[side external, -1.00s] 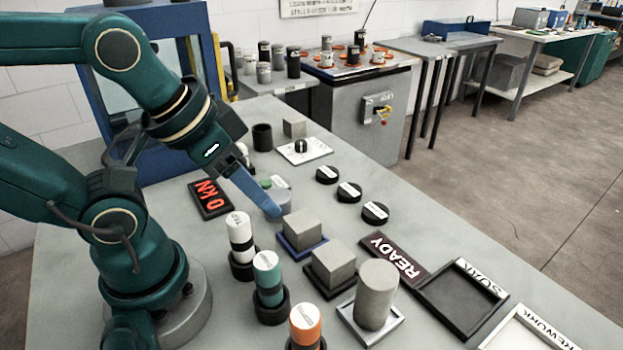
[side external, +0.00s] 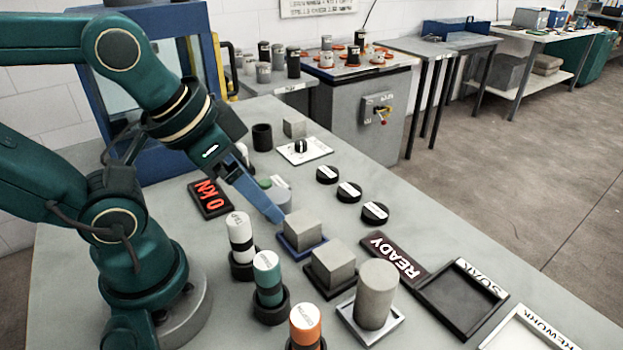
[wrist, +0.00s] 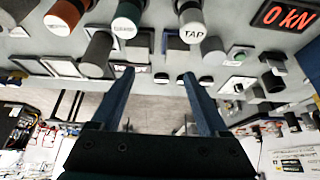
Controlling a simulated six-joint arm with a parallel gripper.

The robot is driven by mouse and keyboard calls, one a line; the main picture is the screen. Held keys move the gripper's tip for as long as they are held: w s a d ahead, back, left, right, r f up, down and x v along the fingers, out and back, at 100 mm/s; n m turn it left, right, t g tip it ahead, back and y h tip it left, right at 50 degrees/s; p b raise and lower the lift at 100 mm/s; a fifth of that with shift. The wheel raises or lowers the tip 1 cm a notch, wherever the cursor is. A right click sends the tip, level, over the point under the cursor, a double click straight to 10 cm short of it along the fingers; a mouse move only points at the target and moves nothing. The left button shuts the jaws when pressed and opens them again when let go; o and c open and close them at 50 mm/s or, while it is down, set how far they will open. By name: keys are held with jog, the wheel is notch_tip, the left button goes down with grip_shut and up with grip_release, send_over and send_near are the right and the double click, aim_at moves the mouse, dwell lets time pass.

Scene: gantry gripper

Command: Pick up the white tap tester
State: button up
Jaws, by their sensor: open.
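The white tap tester (side external: 239,228) is a white cylinder with a dark band, upright in a black round holder (side external: 243,265) at the near left of the bench. In the wrist view its white top, marked TAP (wrist: 192,33), is at the upper middle right. My gripper (side external: 277,217) has long blue fingers and is to the right of the tester and apart from it, by a grey cube (side external: 303,224). In the wrist view the two fingertips of my gripper (wrist: 158,73) are apart with nothing held between them.
A grey cube (side external: 334,262) and a grey cylinder (side external: 376,292) are to the right. A red 0 kN display (side external: 210,199) lies behind the tap tester.

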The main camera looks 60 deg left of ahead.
aim_at(238, 219)
jog(key=a+f+m+g, duration=0.1)
jog(key=s+a+f+g, duration=0.1)
jog(key=g, duration=0.1)
jog(key=a+f+m+g, duration=0.1)
jog(key=g, duration=0.1)
jog(key=shift+s+a+m, duration=0.2)
jog(key=shift+s+m, duration=0.1)
jog(key=shift+a+f, duration=0.1)
jog(key=shift+a, duration=0.1)
jog(key=shift+a+f+g, duration=0.1)
jog(key=shift+f+g, duration=0.2)
jog(key=shift+f, duration=2.35)
grip_shut()
